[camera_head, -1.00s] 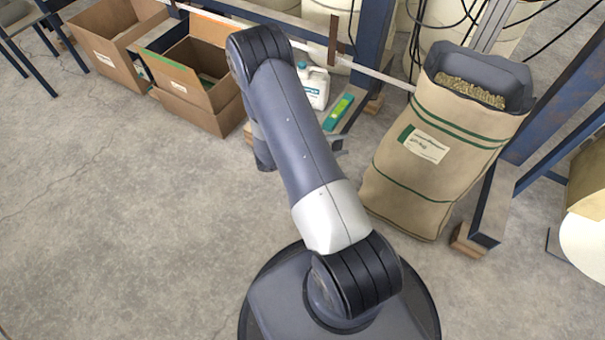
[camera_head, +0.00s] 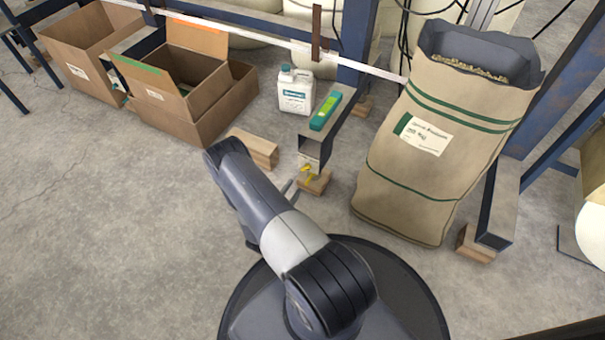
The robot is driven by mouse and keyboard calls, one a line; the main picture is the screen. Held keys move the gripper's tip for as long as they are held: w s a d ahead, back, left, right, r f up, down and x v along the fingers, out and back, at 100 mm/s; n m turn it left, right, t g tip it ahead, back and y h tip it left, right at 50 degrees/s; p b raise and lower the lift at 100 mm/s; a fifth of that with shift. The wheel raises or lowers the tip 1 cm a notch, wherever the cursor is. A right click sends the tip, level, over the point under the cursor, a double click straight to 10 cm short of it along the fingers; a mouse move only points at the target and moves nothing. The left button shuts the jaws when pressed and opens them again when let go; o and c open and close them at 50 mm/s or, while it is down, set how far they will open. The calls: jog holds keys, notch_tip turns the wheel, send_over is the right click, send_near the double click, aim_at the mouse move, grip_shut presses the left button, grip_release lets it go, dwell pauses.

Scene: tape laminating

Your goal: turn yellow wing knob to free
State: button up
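The yellow wing knob (camera_head: 307,171) is small and sits on the near end of a grey metal beam (camera_head: 324,144), low to the floor. It looks slightly blurred, and its exact angle cannot be told. My gripper (camera_head: 291,187) shows only as a thin grey tip past the right side of my arm, just left of and below the knob. A small gap shows between that tip and the knob. The rest of my gripper is hidden behind my arm, so its opening cannot be seen.
A green level-like tool (camera_head: 325,110) lies on the beam. A white jug (camera_head: 295,91) stands behind left. Wood blocks (camera_head: 254,148) lie under and beside the beam. A large sack (camera_head: 437,140) stands close right. Open cardboard boxes (camera_head: 182,100) stand left. The floor in the left foreground is clear.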

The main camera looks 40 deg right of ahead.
aim_at(306, 170)
jog(key=b+x, duration=0.2)
jog(key=x, duration=0.7)
jog(key=shift+b, duration=0.3)
jog(key=shift+s, duration=0.1)
grip_shut()
